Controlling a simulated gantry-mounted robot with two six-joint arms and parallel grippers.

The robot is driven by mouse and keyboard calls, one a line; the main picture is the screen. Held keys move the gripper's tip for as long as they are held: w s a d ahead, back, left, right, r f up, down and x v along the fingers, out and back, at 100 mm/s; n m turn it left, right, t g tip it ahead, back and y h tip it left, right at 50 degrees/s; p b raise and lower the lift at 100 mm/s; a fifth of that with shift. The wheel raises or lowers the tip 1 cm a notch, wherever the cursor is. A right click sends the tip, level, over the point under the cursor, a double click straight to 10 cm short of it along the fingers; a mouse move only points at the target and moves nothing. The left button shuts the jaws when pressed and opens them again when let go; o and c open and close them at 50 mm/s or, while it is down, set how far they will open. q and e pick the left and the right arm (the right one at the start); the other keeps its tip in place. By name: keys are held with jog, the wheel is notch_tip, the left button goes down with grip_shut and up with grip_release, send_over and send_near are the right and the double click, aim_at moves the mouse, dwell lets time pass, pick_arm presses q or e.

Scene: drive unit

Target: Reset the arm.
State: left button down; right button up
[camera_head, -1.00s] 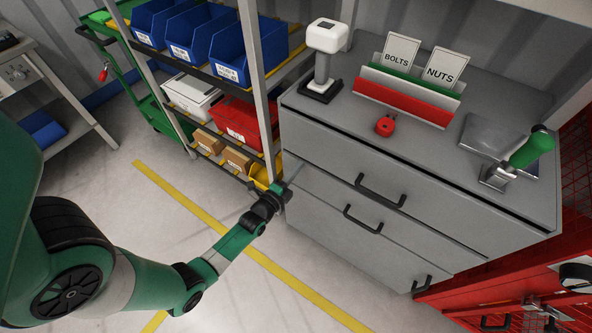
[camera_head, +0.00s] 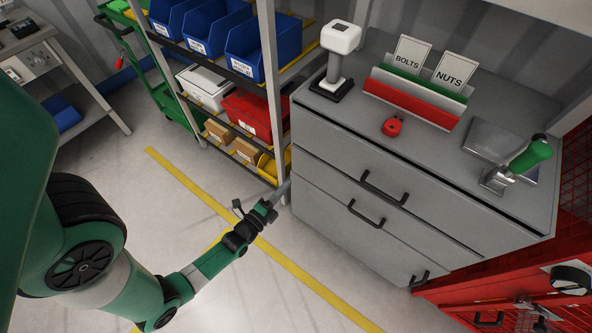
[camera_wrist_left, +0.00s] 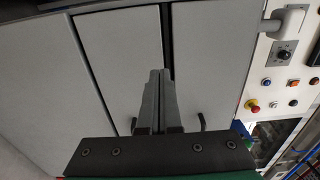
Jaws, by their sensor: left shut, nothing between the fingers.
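My left gripper (camera_head: 280,192) is shut and empty. In the head view it is over the floor, just left of the grey drawer cabinet (camera_head: 400,165) and in front of the shelf rack. In the left wrist view its two fingers (camera_wrist_left: 153,88) are pressed together, pointing at large grey panels with dark handles. My left arm reaches in from the left edge of the head view. My right gripper does not show.
On the cabinet top stand a white-topped device (camera_head: 338,50), a red padlock-like item (camera_head: 392,126), a card holder (camera_head: 415,95) and a green-handled lever (camera_head: 530,155). The rack holds blue bins (camera_head: 252,48) and a red box (camera_head: 250,113). Open floor with yellow lines lies in front.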

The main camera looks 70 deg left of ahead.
pick_arm(q)
jog(key=v, duration=0.2)
jog(key=shift+s+d, duration=0.2)
jog(key=shift+s, duration=0.05)
